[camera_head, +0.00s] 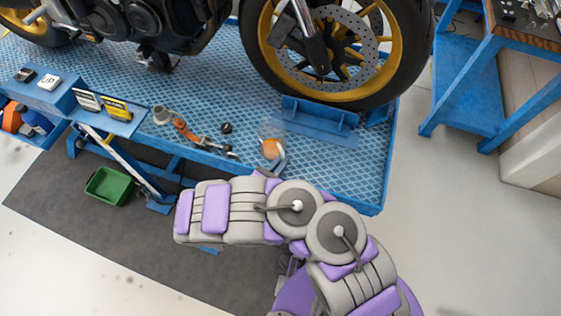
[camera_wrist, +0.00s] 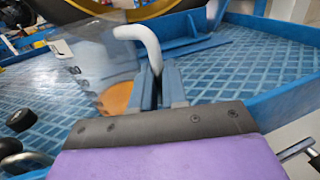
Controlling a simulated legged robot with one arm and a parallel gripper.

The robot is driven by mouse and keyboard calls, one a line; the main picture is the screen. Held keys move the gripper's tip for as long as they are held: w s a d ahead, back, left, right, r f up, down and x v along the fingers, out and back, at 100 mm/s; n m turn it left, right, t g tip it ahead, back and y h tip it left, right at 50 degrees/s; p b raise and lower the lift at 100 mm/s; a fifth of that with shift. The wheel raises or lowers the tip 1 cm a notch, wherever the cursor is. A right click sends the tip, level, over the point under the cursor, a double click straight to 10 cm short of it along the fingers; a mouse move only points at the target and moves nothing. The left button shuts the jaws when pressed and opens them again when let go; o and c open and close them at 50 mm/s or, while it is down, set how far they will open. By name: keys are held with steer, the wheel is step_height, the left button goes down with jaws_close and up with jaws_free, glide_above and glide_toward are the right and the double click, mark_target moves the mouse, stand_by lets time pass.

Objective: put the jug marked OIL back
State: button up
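The jug (camera_head: 271,148) is clear, with orange liquid at its bottom and a pale handle. In the head view it is over the blue lift platform near its front edge, just beyond my arm. In the wrist view the jug (camera_wrist: 112,75) is left of my fingers, with blurred dark marking on its side that I cannot read. My gripper (camera_wrist: 160,85) has its two fingers close together on either side of the handle, closed on it. In the head view my arm mostly hides the gripper. I cannot tell whether the jug touches the platform.
A motorcycle's front wheel (camera_head: 325,45) stands behind the jug in a blue wheel chock (camera_head: 318,117). An orange-handled tool (camera_head: 187,132) and a small black part (camera_head: 226,128) lie left of it. A green bin (camera_head: 108,186) is on the floor. A blue bench (camera_head: 470,90) stands right.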

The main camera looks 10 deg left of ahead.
steer(key=o, duration=0.5)
steer(key=shift+s, duration=0.1)
steer(key=p+v, duration=0.4)
steer(key=v, duration=1.3)
steer(key=shift+a, duration=0.1)
